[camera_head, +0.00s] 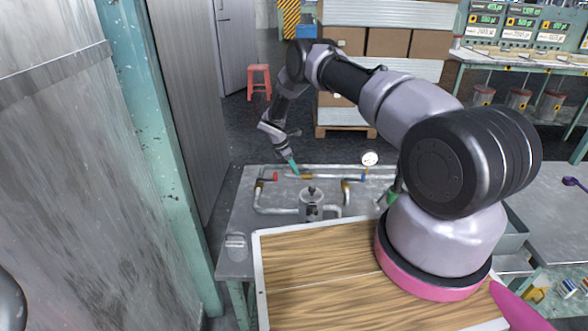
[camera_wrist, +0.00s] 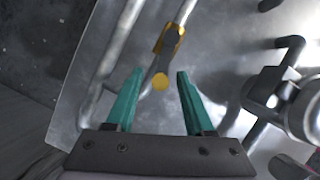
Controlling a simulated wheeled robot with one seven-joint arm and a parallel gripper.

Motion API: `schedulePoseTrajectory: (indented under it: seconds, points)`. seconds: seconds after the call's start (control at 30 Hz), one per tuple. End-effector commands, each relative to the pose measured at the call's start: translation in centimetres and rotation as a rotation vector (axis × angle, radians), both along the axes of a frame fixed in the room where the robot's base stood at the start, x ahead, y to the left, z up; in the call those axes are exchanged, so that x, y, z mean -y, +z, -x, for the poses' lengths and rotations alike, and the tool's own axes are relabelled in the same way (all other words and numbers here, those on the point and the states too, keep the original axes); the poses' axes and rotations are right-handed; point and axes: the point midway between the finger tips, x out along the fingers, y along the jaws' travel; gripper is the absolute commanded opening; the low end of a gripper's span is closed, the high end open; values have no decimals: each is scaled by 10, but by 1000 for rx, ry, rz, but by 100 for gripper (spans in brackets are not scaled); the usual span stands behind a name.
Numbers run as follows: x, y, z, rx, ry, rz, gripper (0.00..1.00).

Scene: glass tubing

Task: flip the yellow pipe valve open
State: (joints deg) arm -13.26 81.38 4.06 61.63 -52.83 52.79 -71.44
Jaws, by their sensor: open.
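My gripper (camera_head: 292,166) reaches down over the far part of the metal bench, its teal fingers close to a yellow-brass fitting (camera_head: 307,177) on the pipework. In the wrist view my gripper (camera_wrist: 160,74) is open, with a clear gap between its two fingers. A yellow round piece (camera_wrist: 160,81) shows in that gap, near the fingertips. The brass valve body (camera_wrist: 170,39) on a silver pipe lies just beyond the fingertips. Whether the round piece is the end of the yellow valve's handle, and whether a finger touches it, I cannot tell.
A red handle (camera_head: 275,176) stands left of my gripper, and a pressure gauge (camera_head: 370,158) to the right. A pump-like metal fitting (camera_head: 312,196) sits nearer on the bench. A wood-topped surface (camera_head: 320,280) fills the front. A teal post (camera_head: 165,150) rises at left.

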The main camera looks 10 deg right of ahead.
Motion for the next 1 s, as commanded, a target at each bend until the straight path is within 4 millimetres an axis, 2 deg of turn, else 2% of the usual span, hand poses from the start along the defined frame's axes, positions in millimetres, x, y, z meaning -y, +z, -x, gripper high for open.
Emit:
schedulePoseTrajectory:
  seconds: [0.37, 0.4, 0.47, 0.5, 0.53, 0.73, 1.0]
  points:
    - [3, -7, -1, 1, 0, 0, 53]
    - [3, -7, -1, 1, 0, 0, 46]
    - [3, -7, -1, 1, 0, 0, 23]
    - [3, -7, -1, 1, 0, 0, 7]
    - [3, -7, -1, 1, 0, 0, 0]
    - [3, -7, -2, 2, -19, 1, 0]
    - [4, -7, -12, 4, -190, 0, 0]
